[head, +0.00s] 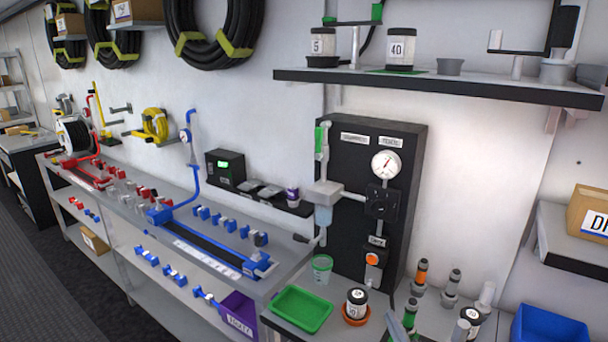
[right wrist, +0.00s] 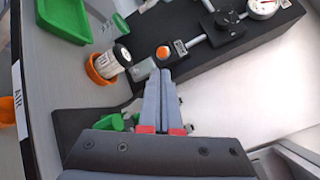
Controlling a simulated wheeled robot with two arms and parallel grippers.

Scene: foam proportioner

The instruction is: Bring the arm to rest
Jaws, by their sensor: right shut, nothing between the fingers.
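My right gripper (right wrist: 158,78) shows in the right wrist view with its two grey fingers together, red pads at their base, and nothing between them. It points toward the black panel (right wrist: 215,48) near the orange button (right wrist: 162,52). A jar with a black lid (right wrist: 114,60) in an orange holder (right wrist: 98,70) stands left of the fingertips. In the head view, the black panel (head: 350,210) with its gauge (head: 385,164) stands against the wall. At the bottom edge, only a small part of my right gripper (head: 394,324) seems to show. My left gripper is in neither view.
A green tray (head: 300,310) and a green-rimmed cup (head: 321,268) stand on the bench left of the jar (head: 356,303). Several bottles and fittings (head: 421,275) stand right of it. A blue bin (head: 548,326) is at the lower right. A shelf (head: 440,84) overhangs the panel.

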